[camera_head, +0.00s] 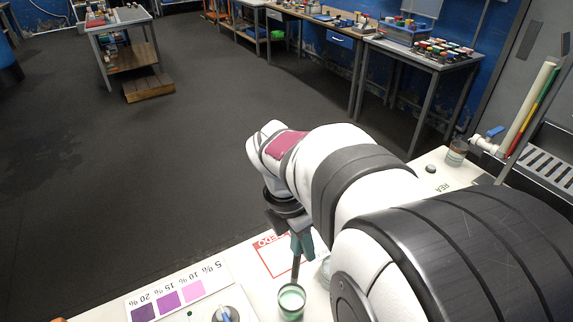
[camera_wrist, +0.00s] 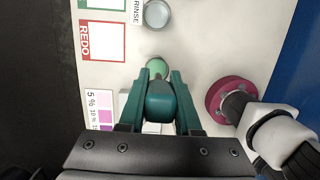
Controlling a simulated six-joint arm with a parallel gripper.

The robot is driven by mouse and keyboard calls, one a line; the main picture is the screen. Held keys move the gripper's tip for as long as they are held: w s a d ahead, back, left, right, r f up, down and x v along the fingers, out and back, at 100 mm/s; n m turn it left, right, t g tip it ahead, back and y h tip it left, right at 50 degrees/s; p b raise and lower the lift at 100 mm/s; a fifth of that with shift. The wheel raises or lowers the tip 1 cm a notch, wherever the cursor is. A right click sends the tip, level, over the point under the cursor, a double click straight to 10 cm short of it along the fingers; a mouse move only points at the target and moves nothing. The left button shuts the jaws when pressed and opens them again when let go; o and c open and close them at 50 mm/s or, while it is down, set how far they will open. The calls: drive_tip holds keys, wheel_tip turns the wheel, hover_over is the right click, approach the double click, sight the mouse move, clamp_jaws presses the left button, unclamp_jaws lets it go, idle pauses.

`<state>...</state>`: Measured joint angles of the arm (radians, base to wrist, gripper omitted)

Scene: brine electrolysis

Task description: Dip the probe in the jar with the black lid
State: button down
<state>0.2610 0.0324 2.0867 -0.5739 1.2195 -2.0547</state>
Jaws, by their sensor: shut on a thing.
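My gripper (camera_head: 301,243) points down over the white bench, shut on the teal body of the probe (camera_wrist: 160,104). The probe's dark rod (camera_head: 296,270) reaches down to an open glass jar of pale green liquid (camera_head: 291,301). The rod's lower end overlaps the jar mouth; how deep it sits is unclear. In the wrist view the green jar (camera_wrist: 157,68) shows just beyond the fingertips, partly hidden by the probe. A small dark round piece (camera_head: 430,168) lies at the bench's far right; I cannot tell whether it is the black lid.
A colour card with purple patches (camera_head: 168,298) lies left of the jar. A red REDO square (camera_wrist: 96,42) is marked on the bench. A clear vessel (camera_wrist: 157,14) stands by the RINSE label. A brown-topped glass (camera_head: 456,152) stands at the far right.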

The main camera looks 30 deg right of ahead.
drive_tip(key=shift+a+f, duration=0.1)
drive_tip(key=shift+a, duration=0.15)
drive_tip(key=a+x, duration=0.2)
drive_tip(key=x, duration=0.9)
drive_tip(key=shift+w+a+f, duration=0.2)
drive_tip(key=shift+a+f, duration=0.1)
drive_tip(key=shift+f, duration=0.35)
idle(2.2)
drive_tip(key=v, duration=0.3)
drive_tip(key=d+v, duration=0.1)
drive_tip(key=v, duration=0.3)
drive_tip(key=d+v, duration=0.1)
drive_tip(key=v, duration=0.3)
drive_tip(key=shift+s+d+r, duration=0.2)
drive_tip(key=shift+s, duration=0.1)
drive_tip(key=w+a+r+m+g+y, duration=0.1)
drive_tip(key=w+a+r+m+y, duration=0.1)
drive_tip(key=w+a+r+m, duration=0.5)
drive_tip(key=w+a+r+m+g+y, duration=0.1)
drive_tip(key=a+m, duration=0.3)
drive_tip(key=m, duration=0.7)
drive_tip(key=shift+d+r, duration=0.5)
drive_tip(key=shift+d, duration=0.3)
drive_tip(key=shift+d+r, duration=0.5)
drive_tip(key=shift+d, duration=0.35)
drive_tip(key=shift+d+r, duration=0.5)
drive_tip(key=shift+d, duration=0.3)
